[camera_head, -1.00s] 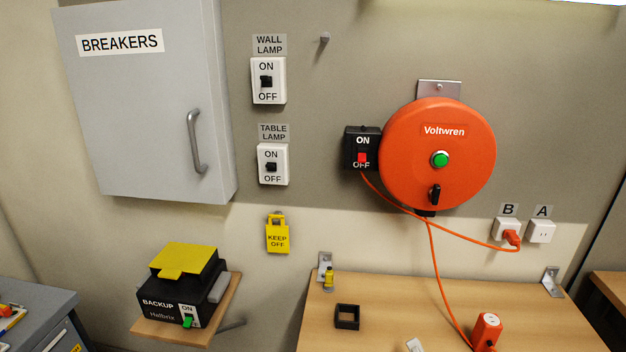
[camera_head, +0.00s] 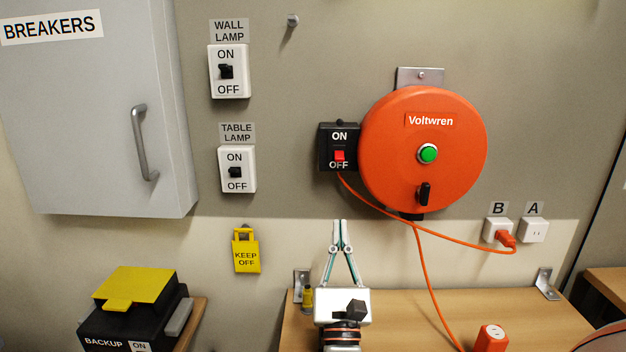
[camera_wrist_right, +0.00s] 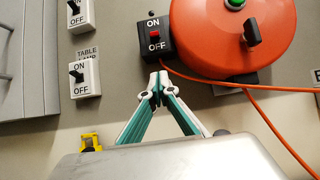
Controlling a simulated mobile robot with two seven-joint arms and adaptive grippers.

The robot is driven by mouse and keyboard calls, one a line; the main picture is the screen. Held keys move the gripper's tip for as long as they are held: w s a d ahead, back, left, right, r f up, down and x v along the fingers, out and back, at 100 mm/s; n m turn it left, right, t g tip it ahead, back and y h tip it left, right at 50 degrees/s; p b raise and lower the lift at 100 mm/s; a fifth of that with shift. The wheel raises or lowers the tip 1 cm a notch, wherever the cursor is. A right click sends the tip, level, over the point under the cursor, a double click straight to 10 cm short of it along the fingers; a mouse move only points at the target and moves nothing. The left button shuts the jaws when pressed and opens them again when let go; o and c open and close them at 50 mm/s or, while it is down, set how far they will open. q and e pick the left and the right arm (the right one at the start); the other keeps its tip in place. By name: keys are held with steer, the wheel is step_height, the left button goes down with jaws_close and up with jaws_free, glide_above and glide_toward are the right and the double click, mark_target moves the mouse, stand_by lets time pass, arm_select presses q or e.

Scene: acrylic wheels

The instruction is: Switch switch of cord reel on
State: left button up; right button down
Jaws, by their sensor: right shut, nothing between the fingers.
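The orange cord reel (camera_head: 415,170) hangs on the wall, with a green button at its centre and a black knob below. Its black switch box (camera_head: 328,146) is fixed at its left side. The red rocker (camera_head: 340,155) sits low, beside OFF. My right gripper (camera_head: 340,224) points up, below the switch box and apart from it, with its fingertips together and nothing between them. In the right wrist view the closed fingertips (camera_wrist_right: 159,77) show just below the switch box (camera_wrist_right: 155,38) and its red rocker (camera_wrist_right: 155,35). My left gripper is not in view.
Wall lamp (camera_head: 228,72) and table lamp (camera_head: 237,170) switches are to the left, beside the grey breaker cabinet (camera_head: 100,120). The orange cord (camera_head: 425,285) runs to outlet B (camera_head: 497,229) and down to the wooden shelf (camera_head: 400,315).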

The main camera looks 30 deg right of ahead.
mark_target(339, 170)
steer(key=shift+r, duration=0.1)
steer(key=p+x, duration=0.2)
steer(key=x, duration=0.8)
steer(key=shift+r+p, duration=0.2)
steer(key=shift+p, duration=0.15)
steer(key=r, duration=0.1)
steer(key=r+p, duration=0.1)
steer(key=s+r, duration=0.1)
steer(key=shift+s+a+r+p, duration=0.1)
steer(key=shift+a+p, duration=0.25)
steer(key=shift+p, duration=0.05)
